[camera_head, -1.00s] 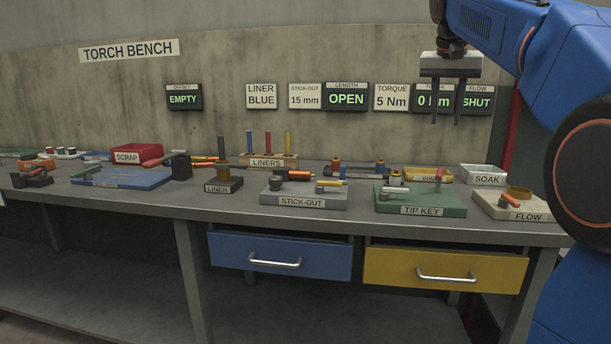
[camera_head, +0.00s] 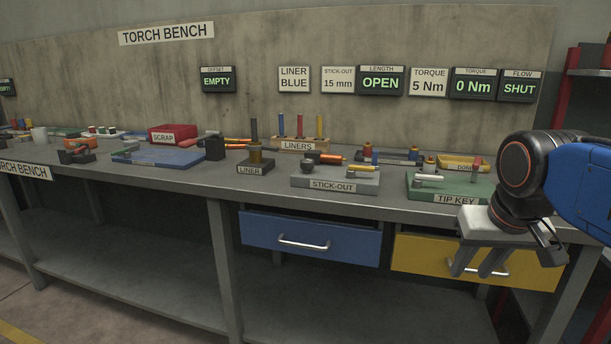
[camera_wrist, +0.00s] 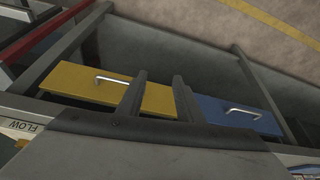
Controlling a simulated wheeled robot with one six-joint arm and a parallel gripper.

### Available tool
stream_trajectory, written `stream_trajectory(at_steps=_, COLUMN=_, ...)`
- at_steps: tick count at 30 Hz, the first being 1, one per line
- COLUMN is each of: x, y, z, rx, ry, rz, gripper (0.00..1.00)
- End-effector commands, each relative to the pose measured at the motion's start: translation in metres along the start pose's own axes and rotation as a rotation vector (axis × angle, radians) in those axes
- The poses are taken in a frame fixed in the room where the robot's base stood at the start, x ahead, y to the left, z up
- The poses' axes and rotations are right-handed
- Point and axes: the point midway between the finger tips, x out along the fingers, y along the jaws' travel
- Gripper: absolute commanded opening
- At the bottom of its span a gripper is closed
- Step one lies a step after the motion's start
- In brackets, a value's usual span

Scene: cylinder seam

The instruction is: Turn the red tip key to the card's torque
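The green tip key block (camera_head: 425,188) sits at the right of the bench, labelled TIP KEY. The red tip key (camera_head: 477,168) stands up at its back right, and a grey fitting lies across its left part. The torque card (camera_head: 429,82) reads 5 Nm. The torque display (camera_head: 473,84) beside it reads 0 Nm. My gripper (camera_head: 473,268) hangs in front of the bench edge, before the yellow drawer and below the tip key block. Its fingers also show in the wrist view (camera_wrist: 159,77), apart with nothing between them.
The STICK-OUT block (camera_head: 335,180) is left of the tip key block. The flow display (camera_head: 519,87) reads SHUT and the length display (camera_head: 381,83) reads OPEN. My arm hides the bench's right end.

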Motion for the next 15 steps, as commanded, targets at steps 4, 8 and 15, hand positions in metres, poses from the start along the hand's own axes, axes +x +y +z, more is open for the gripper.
stream_trajectory(at_steps=4, x=0.038, y=-0.006, z=0.065, rx=-0.058, ry=0.003, rz=-0.025, gripper=0.33)
stream_trajectory(at_steps=8, x=0.065, y=-0.009, z=0.104, rx=-0.093, ry=0.008, rz=-0.041, gripper=0.33)
stream_trajectory(at_steps=15, x=0.085, y=-0.011, z=0.133, rx=-0.119, ry=0.011, rz=-0.052, gripper=0.33)
